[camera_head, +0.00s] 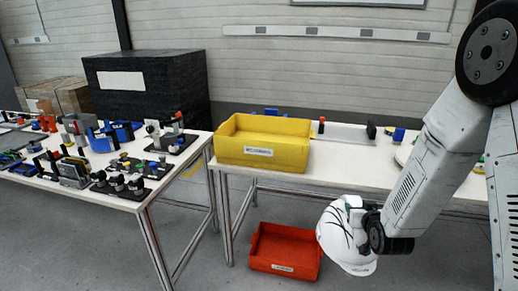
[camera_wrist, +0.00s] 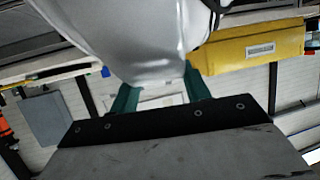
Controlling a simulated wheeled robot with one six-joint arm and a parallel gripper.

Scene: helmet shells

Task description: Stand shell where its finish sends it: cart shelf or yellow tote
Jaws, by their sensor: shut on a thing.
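A white helmet shell (camera_head: 345,238) hangs in the air in front of the right table, tilted, with dark curved lines on its left side. Whether these are scratches, openings or decoration I cannot tell. My gripper (camera_head: 366,222) is shut on the shell at its right side. In the wrist view the pale shell (camera_wrist: 120,35) fills the upper middle, between the green fingertips of my gripper (camera_wrist: 158,88). The yellow tote (camera_head: 262,153) stands on the left end of the right table; it also shows in the wrist view (camera_wrist: 255,50). I cannot make out the cart shelf.
A red bin (camera_head: 258,243) stands on the floor below the right table (camera_head: 345,178), left of the shell. The left table (camera_head: 150,190) is crowded with small fixtures and parts. A black-wrapped stack (camera_head: 150,85) stands behind. The floor between the tables is open.

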